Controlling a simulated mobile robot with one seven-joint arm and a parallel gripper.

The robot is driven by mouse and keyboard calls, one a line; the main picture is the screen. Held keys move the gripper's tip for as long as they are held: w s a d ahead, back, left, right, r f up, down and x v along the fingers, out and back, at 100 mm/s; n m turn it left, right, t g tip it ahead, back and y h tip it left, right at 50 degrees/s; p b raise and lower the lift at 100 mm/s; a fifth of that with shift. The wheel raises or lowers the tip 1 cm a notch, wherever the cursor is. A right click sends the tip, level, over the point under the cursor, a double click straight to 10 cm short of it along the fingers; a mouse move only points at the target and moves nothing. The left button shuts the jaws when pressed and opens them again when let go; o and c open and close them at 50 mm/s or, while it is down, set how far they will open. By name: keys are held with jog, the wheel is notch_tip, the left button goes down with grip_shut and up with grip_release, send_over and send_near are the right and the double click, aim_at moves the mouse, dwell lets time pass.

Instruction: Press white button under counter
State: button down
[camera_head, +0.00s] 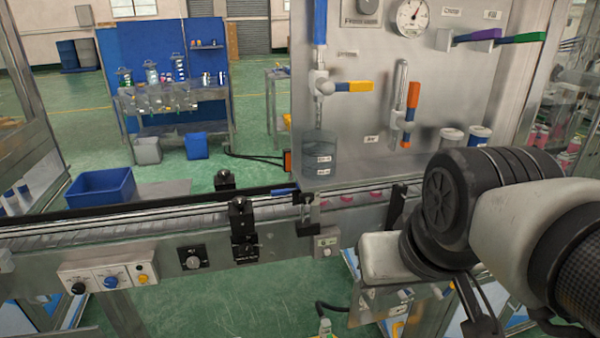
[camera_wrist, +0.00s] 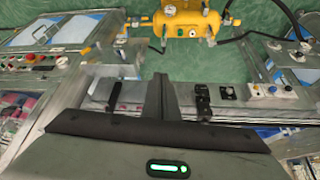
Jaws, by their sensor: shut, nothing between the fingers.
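A small pale plate (camera_head: 326,241) with a round whitish button is on the front face of the steel counter (camera_head: 285,262), below the conveyor edge, in the head view. I cannot pick it out in the wrist view, where my fingers cover part of the counter front. My gripper (camera_wrist: 165,82) is shut and empty, its dark fingers together in front of the counter in the wrist view. In the head view my arm comes in from the right, and I cannot clearly make out the fingertips. They are right of the button plate there.
A control box (camera_head: 108,272) with black, blue and yellow knobs is at the left. A black knob plate (camera_head: 192,257) and a black fixture (camera_head: 243,228) lie between. A yellow tank (camera_wrist: 186,22) and hoses are at the top of the wrist view.

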aim_at(327, 252)
jog(key=w+d+f+n+g+h+b, duration=0.3)
jog(key=w+d+f+n+h, duration=0.35)
jog(key=f+n, duration=0.55)
jog(key=w+d+f+n+g+h+b, duration=0.25)
jog(key=w+d+f+n+h, duration=0.45)
jog(key=n, duration=0.9)
jog(key=w+a+f+n+t+y+b, duration=0.1)
jog(key=w+a+f+n+t, duration=0.6)
jog(key=n, duration=0.8)
jog(key=w+a+f+n+t+y+b, duration=0.1)
jog(key=w+a+f+n+t, duration=0.5)
jog(key=n, duration=0.8)
notch_tip(327, 252, down, 4)
jog(key=w+t+b, duration=0.1)
jog(key=w+t, duration=0.1)
jog(key=t, duration=0.1)
jog(key=shift+w+a+n, duration=0.25)
jog(key=shift+a+n, duration=0.1)
jog(key=shift+n, duration=0.05)
jog(key=shift+y, duration=0.25)
jog(key=w+a+b, duration=0.1)
jog(key=w+b, duration=0.2)
jog(key=w, duration=0.5)
jog(key=shift+w+a+b, duration=0.3)
jog(key=shift+a, duration=0.05)
